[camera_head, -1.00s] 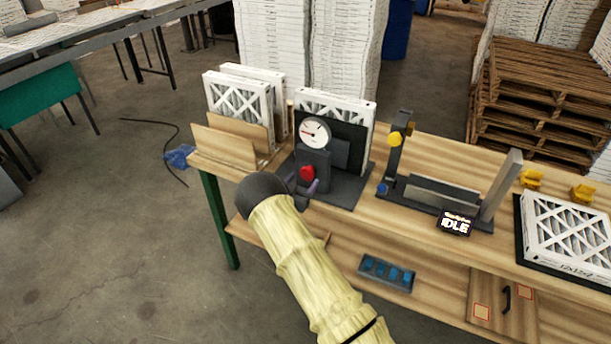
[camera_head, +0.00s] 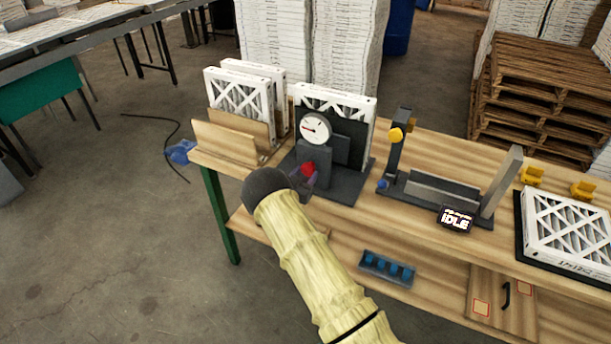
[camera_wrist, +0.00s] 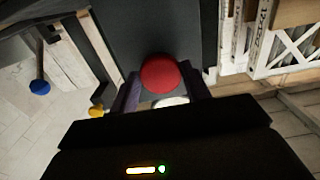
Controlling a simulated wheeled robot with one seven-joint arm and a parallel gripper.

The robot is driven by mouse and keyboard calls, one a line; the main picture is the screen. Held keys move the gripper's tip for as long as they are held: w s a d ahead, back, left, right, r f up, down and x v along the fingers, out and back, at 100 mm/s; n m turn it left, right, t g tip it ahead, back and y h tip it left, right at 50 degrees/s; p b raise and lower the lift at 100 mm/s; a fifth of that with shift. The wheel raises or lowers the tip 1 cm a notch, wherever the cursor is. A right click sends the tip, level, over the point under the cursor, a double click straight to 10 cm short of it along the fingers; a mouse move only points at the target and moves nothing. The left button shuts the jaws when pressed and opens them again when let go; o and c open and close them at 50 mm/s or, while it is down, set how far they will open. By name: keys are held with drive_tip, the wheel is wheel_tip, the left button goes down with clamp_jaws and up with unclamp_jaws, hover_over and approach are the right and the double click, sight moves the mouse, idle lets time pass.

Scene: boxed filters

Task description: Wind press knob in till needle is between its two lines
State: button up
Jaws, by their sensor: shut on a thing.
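The press (camera_head: 317,150) is a dark grey fixture on the wooden bench, with a filter held upright behind it. Its round white gauge (camera_head: 315,129) has a red needle that points toward the left; its two lines are too small to make out. The red knob (camera_head: 307,168) is on the press front below the gauge. My gripper (camera_head: 305,180) reaches it from the front and is shut on it. In the wrist view the red knob (camera_wrist: 161,75) sits between the two fingers (camera_wrist: 160,92). The gauge is not clear there.
Boxed filters (camera_head: 240,97) stand in a wooden rack left of the press. A second fixture (camera_head: 435,192) with yellow and blue knobs and a display reading IDLE (camera_head: 456,219) stands to the right. A filter (camera_head: 567,228) lies on a black mat further right.

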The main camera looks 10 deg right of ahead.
drive_tip(key=shift+d+f+m+b, duration=0.15)
drive_tip(key=shift+m+b, duration=0.15)
drive_tip(key=shift+b, duration=0.2)
drive_tip(key=m+b, duration=0.1)
drive_tip(key=b, duration=0.2)
drive_tip(key=shift+f+m, duration=0.15)
drive_tip(key=shift+m, duration=0.15)
drive_tip(key=m+b, duration=0.3)
drive_tip(key=b, duration=0.2)
drive_tip(key=shift+f+b, duration=0.1)
drive_tip(key=shift+b, duration=0.3)
drive_tip(key=m+b, duration=0.3)
drive_tip(key=b, duration=0.2)
drive_tip(key=shift+a, duration=0.2)
drive_tip(key=shift+r+m+b, duration=0.25)
drive_tip(key=shift+m+b, duration=0.65)
drive_tip(key=shift+b, duration=0.35)
drive_tip(key=shift+r, duration=0.15)
drive_tip(key=o, duration=1)
drive_tip(key=shift+a, duration=0.1)
